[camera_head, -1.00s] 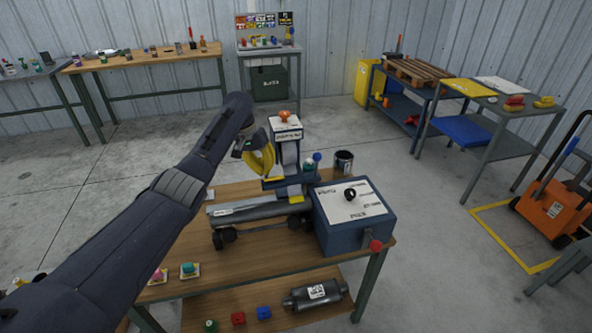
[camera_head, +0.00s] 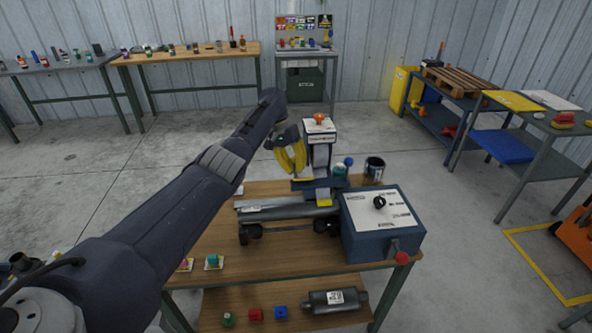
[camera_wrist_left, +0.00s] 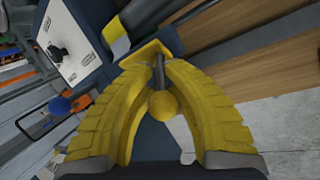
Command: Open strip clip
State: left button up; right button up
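My left gripper (camera_head: 291,172) has two curved yellow fingers and reaches down beside a blue upright device (camera_head: 320,140) with a white top and an orange knob. In the left wrist view, the fingers (camera_wrist_left: 153,68) are parted on both sides of a dark rod ending in a yellow ball (camera_wrist_left: 163,106). I see no clear contact with the ball. A yellow plate (camera_wrist_left: 150,50) lies at the fingertips. A grey metal cylinder (camera_head: 285,211) lies on the workbench (camera_head: 215,240) below the device. I cannot tell which part is the strip clip. My right gripper is not in view.
A blue box (camera_head: 368,243) with a black knob and red button stands right of the cylinder. A dark can (camera_head: 374,170) stands behind it. Small coloured buttons (camera_head: 214,261) sit at the bench's front. A muffler (camera_head: 332,301) lies on the lower shelf.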

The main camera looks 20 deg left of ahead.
pick_arm(q)
jog(key=o, duration=0.5)
jog(key=shift+s+f, duration=0.1)
jog(key=shift+f, duration=0.1)
jog(key=shift+r, duration=0.1)
jog(key=shift+v, duration=3.7)
